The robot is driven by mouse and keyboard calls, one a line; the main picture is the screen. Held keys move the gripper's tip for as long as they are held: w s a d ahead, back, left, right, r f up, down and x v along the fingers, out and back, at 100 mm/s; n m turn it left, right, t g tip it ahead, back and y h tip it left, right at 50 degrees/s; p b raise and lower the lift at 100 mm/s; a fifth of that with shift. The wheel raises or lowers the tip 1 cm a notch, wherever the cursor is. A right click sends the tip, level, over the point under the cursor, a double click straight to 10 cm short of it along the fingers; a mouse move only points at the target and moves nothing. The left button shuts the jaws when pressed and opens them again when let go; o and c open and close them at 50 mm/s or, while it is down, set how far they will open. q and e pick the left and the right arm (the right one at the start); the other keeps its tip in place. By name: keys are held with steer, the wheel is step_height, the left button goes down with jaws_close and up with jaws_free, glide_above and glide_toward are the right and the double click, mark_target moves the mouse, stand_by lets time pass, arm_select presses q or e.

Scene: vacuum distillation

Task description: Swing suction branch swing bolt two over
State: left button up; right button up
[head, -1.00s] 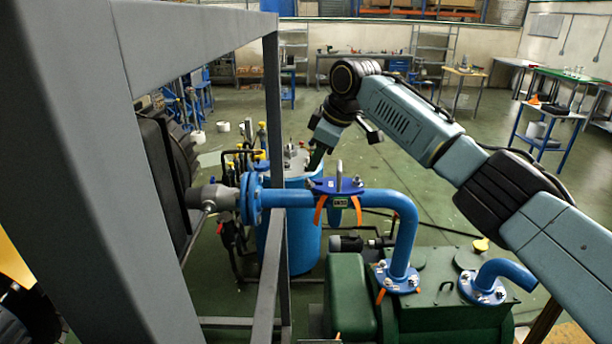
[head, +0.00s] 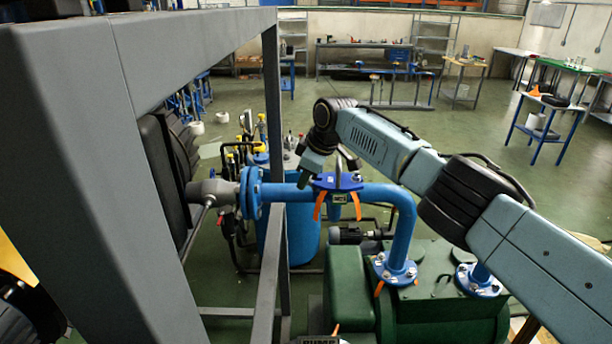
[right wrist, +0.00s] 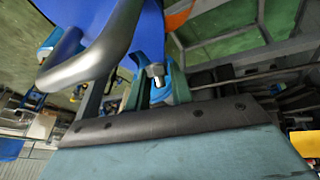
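The suction branch is a blue pipe (head: 375,192) that runs right from a flange and bends down to the green machine. A blue clamp plate (head: 345,182) with a grey bar handle and orange tabs sits on it. My right gripper (head: 303,183) points down just left of this plate. In the right wrist view, a swing bolt with a metal nut (right wrist: 157,72) shows between the green fingers of my right gripper (right wrist: 158,88). The fingers stand apart, and contact with the bolt cannot be told. The grey handle (right wrist: 105,50) crosses close by. My left gripper is not in view.
A grey frame post and beam (head: 205,50) fill the left side close by. A blue flange (head: 252,193) joins the pipe to a grey fitting. The green machine (head: 440,290) stands below. A blue tank (head: 305,240) stands behind the pipe. Open floor lies beyond.

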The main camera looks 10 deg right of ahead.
jaws_close()
steer(key=shift+d+y, duration=0.2)
steer(key=shift+y, duration=0.1)
steer(key=shift+d+r+y, duration=0.1)
steer(key=shift+d+y, duration=0.1)
steer(key=shift+y, duration=0.1)
steer(key=shift+o, duration=1.1)
jaws_free()
steer(key=shift+s, duration=0.1)
steer(key=shift+r, duration=0.15)
steer(key=b+v, duration=0.2)
steer(key=v, duration=1.1)
steer(key=shift+s+b, duration=0.25)
steer(key=shift+b, duration=0.15)
